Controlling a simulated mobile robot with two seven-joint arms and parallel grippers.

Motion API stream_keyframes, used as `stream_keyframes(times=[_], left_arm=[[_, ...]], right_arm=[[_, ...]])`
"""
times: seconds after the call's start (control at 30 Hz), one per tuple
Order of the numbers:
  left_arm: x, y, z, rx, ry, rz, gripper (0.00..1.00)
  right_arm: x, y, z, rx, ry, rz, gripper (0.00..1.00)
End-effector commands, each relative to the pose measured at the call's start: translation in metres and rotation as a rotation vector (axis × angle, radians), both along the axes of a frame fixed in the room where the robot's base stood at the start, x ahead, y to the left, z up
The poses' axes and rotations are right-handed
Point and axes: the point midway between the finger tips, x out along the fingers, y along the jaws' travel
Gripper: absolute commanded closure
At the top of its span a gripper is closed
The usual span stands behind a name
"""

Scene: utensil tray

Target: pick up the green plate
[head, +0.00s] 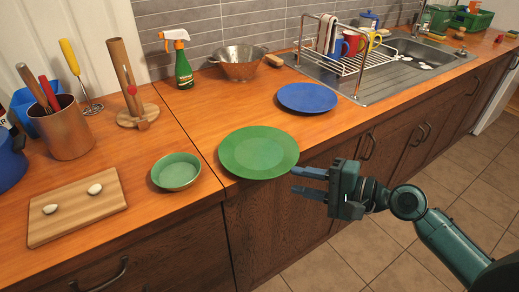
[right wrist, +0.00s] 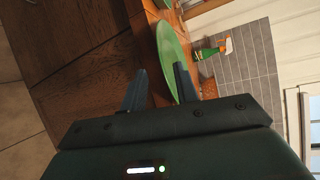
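The green plate (head: 259,152) lies on the wooden counter, its near rim at the front edge. My right gripper (head: 308,182) is just right of the plate's near right rim, in front of the counter edge. Its two fingers are apart and point left. In the right wrist view, the plate (right wrist: 168,45) shows edge-on ahead of the open fingers (right wrist: 159,88), partly hidden by one finger. Whether a finger touches the rim, I cannot tell. My left gripper is not in view.
A small green bowl (head: 176,171) stands left of the plate, and a blue plate (head: 307,97) lies behind right. A cutting board (head: 78,225) with two pale items is at the left. A colander (head: 239,62) and spray bottle (head: 182,70) stand at the back.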

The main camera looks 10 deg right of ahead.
Motion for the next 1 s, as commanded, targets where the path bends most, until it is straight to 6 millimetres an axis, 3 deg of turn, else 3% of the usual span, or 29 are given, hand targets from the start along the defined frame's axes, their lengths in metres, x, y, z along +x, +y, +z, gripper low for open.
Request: stream_keyframes(times=[0.6, 0.87, 1.0], left_arm=[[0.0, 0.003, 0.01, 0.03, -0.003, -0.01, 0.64], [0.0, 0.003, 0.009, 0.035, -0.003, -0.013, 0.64], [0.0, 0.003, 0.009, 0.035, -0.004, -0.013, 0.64]], right_arm=[[0.052, 0.045, -0.012, 0.0, -0.001, -0.001, 0.7], [0.054, 0.048, -0.015, -0.002, -0.001, 0.0, 0.7], [0.054, 0.048, -0.015, -0.003, -0.001, -0.001, 0.79]])
